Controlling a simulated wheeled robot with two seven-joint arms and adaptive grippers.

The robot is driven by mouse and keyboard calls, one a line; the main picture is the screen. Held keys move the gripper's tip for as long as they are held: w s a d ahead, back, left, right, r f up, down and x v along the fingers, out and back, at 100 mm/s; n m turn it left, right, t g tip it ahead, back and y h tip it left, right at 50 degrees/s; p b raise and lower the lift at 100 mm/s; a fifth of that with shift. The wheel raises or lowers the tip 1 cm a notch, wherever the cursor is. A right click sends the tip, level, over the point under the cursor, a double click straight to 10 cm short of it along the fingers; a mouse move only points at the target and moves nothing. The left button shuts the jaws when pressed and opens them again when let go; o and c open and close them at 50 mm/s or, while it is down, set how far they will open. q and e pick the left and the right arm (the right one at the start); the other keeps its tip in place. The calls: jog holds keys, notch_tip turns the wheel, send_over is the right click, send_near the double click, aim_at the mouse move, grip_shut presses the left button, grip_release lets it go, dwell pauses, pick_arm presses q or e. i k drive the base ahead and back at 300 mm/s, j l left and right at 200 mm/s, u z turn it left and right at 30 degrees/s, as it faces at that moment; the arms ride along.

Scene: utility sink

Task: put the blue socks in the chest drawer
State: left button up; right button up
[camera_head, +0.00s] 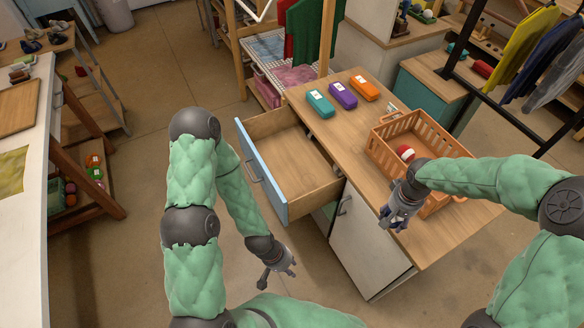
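The chest drawer (293,150) is pulled open and its wooden inside looks empty. Its light-blue front (262,168) faces left, with a handle. My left gripper (277,276) hangs in front of the drawer, low and apart from it. Its fingers are spread and empty. My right gripper (394,218) points down at the near left side of the orange basket (440,133), above the edge of the chest top. Small bluish patches show at its fingers, but I cannot tell whether it holds anything. I cannot make out the blue socks clearly. A red and white rolled item (405,152) lies in the basket.
Teal (320,103), purple (343,95) and orange (365,88) cases lie at the back of the chest top (345,135). A white cabinet door (365,245) with a handle is below. A shelf (90,85) stands at left. Open floor lies between shelf and drawer.

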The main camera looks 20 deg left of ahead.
aim_at(292, 174)
jog(key=u, duration=0.45)
jog(key=i+u, duration=0.1)
jog(key=u, duration=0.35)
jog(key=l+u, duration=0.1)
jog(key=u, duration=0.75)
jog(key=i+l+u, duration=0.15)
jog(key=l, duration=0.2)
jog(key=i+l+u, duration=0.15)
jog(key=l, duration=0.2)
